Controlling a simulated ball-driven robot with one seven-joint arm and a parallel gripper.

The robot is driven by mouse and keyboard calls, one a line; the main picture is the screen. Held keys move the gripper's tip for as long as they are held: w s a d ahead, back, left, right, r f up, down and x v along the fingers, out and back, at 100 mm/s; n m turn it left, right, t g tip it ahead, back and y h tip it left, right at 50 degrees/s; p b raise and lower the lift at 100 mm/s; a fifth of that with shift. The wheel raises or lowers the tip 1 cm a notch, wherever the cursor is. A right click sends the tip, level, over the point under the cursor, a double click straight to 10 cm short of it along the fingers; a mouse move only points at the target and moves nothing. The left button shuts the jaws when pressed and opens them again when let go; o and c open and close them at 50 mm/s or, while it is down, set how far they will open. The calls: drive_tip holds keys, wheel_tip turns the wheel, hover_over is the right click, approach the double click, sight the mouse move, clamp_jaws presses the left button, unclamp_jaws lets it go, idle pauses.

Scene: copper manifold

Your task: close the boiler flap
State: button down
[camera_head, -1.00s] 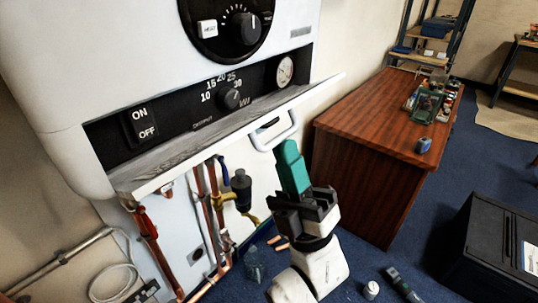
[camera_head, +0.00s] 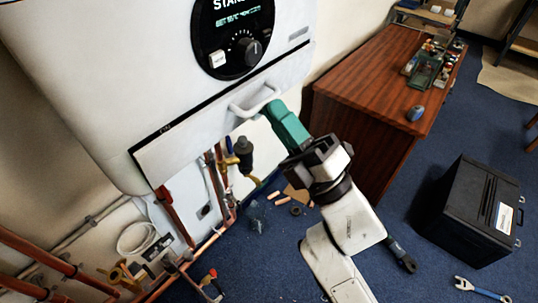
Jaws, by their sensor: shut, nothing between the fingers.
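The boiler (camera_head: 110,70) is a large white unit on the wall at the upper left. Its flap (camera_head: 195,140) is a white panel along the lower front, lying nearly flush with the boiler front and covering the control strip. A dark line runs along its upper edge. A white bar handle (camera_head: 250,103) stands out near the flap's right end. My gripper (camera_head: 275,110) has green fingers, shut and empty. The fingertips are at the handle's right end, at or very near it; whether they touch I cannot tell.
Copper pipes and valves (camera_head: 215,172) run below the boiler. A wooden desk (camera_head: 375,90) with clutter stands to the right. A black case (camera_head: 470,210) and a wrench (camera_head: 480,290) lie on the blue floor. Floor between desk and case is clear.

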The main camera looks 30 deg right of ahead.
drive_tip(key=shift+w+a+r, duration=0.15)
drive_tip(key=shift+w+r, duration=0.35)
drive_tip(key=shift+r, duration=0.25)
drive_tip(key=shift+w, duration=0.1)
idle(0.3)
